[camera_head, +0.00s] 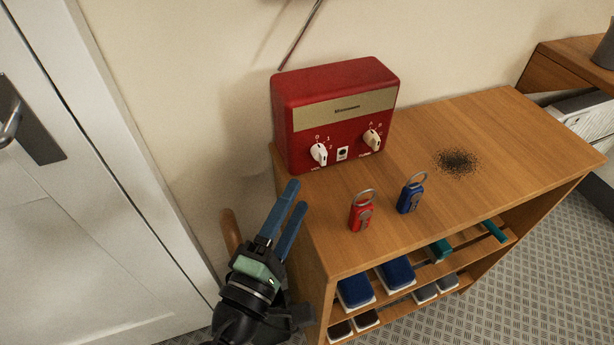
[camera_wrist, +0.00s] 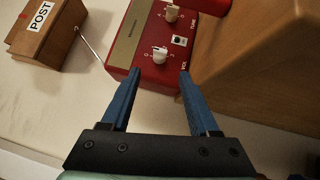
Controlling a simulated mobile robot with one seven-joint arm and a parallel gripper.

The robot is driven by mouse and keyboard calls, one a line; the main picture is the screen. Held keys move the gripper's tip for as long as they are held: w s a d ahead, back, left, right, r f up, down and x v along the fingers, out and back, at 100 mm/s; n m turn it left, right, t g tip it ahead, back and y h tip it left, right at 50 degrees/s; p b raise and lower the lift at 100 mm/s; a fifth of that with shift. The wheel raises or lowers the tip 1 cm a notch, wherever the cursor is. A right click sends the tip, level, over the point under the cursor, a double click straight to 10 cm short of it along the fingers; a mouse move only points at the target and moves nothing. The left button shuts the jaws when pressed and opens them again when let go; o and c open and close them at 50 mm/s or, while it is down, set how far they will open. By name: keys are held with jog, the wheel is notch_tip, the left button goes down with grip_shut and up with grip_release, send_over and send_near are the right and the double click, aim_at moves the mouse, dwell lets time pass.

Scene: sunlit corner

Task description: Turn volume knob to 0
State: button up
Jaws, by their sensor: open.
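A red radio (camera_head: 334,87) stands at the back left of the wooden cabinet top. Its left white knob, the volume knob (camera_head: 319,153), has a dial with 0 and 1 visible; its exact setting is too small to tell. In the wrist view the volume knob (camera_wrist: 160,55) lies ahead, between the lines of my fingers, near the "VOL" lettering. A second, cream knob (camera_head: 372,139) is on the right, marked "TUNE" in the wrist view (camera_wrist: 172,13). My gripper (camera_head: 298,194) is open and empty, with blue fingers, left of the cabinet, short of the radio and apart from the knob.
A red padlock-like tag (camera_head: 361,213) and a blue one (camera_head: 411,195) stand on the cabinet top (camera_head: 470,125) in front of the radio. A dark speckled patch (camera_head: 457,162) is to the right. A white door (camera_head: 100,220) is left. A "POST" box (camera_wrist: 45,35) shows in the wrist view.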

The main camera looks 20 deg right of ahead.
jog(key=shift+v, duration=2.3)
